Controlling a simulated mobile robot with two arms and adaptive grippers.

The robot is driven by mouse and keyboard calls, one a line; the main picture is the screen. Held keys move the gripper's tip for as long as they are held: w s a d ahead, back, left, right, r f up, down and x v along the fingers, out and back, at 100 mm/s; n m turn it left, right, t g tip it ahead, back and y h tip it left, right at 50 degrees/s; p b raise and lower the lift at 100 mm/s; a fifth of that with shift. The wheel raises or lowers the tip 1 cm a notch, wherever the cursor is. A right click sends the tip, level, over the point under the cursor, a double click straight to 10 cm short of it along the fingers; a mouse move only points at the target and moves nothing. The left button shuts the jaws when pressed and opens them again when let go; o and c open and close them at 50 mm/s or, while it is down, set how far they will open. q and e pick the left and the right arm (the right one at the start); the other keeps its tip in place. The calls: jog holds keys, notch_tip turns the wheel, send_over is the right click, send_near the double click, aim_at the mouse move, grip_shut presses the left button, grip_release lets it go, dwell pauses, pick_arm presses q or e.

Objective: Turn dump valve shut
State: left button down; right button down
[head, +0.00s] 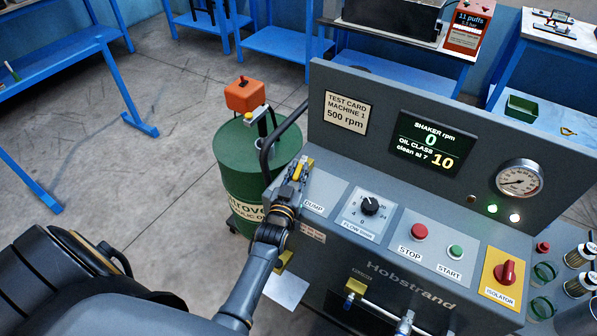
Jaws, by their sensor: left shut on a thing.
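The dump valve (309,163) is at the left end of the machine's sloping panel, beside the DUMP label (314,208). A small yellow part of its handle shows at the fingers. My left gripper (297,172) reaches up from below and is shut on this handle. The fingers and wrist hide most of the valve, so I cannot tell how far it is turned. My right gripper is not in view.
The panel carries a flow knob (370,206), a red STOP button (419,231), a green START button (456,252) and a red isolator (507,272). The display (431,143) reads shaker 0 rpm, oil class 10. A green drum (238,165) and a curved black handle stand close behind my gripper.

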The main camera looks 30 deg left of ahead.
pick_arm(q)
jog(key=shift+r, duration=0.1)
jog(key=c, duration=1.2)
grip_release()
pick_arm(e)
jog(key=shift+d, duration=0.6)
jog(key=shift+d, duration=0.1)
pick_arm(q)
jog(key=v, duration=0.7)
jog(key=shift+s+d, duration=0.15)
jog(key=shift+s, duration=0.1)
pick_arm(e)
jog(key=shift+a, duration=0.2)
pick_arm(q)
jog(key=shift+c, duration=0.7)
